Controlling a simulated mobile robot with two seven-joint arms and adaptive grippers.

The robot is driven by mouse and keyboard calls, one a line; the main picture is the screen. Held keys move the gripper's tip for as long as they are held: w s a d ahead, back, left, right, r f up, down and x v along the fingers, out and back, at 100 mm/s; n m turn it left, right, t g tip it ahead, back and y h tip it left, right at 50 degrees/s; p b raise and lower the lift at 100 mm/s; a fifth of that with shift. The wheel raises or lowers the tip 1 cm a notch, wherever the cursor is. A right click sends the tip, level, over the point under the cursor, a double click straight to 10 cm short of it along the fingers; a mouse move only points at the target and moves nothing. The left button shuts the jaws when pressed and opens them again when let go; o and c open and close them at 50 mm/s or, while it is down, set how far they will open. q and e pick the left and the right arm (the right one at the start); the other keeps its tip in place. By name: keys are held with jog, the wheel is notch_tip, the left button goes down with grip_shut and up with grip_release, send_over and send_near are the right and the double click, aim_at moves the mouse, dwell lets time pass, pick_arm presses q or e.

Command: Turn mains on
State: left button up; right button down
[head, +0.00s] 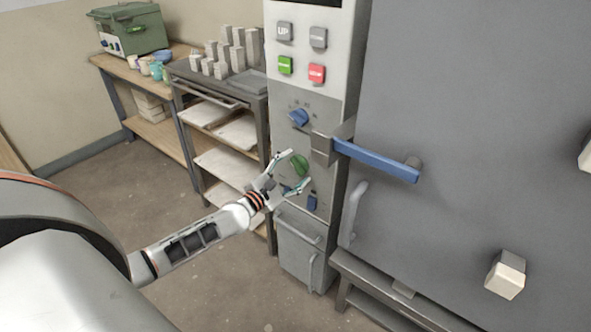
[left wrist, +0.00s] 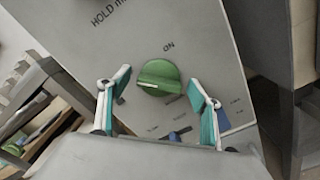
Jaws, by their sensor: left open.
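A green rotary knob (left wrist: 158,77) sits on a grey control panel (left wrist: 110,38), with the word ON printed above it. In the head view the green knob (head: 299,164) is below a blue knob (head: 298,118). My left gripper (head: 293,169) is open in front of the panel. In the left wrist view its teal-padded fingers (left wrist: 162,100) stand on either side of the green knob, apart from it. I cannot tell exactly how far the fingertips are from the panel. My right gripper is not in view.
A large grey door with a blue lever handle (head: 375,158) stands right of the panel. Above are push buttons, one green (head: 286,65) and one red (head: 317,73). A blue switch (head: 312,201) is below the knob. A shelf cart (head: 222,150) stands left.

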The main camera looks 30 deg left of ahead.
pick_arm(q)
jog(key=shift+w, duration=0.15)
jog(key=c, duration=1.1)
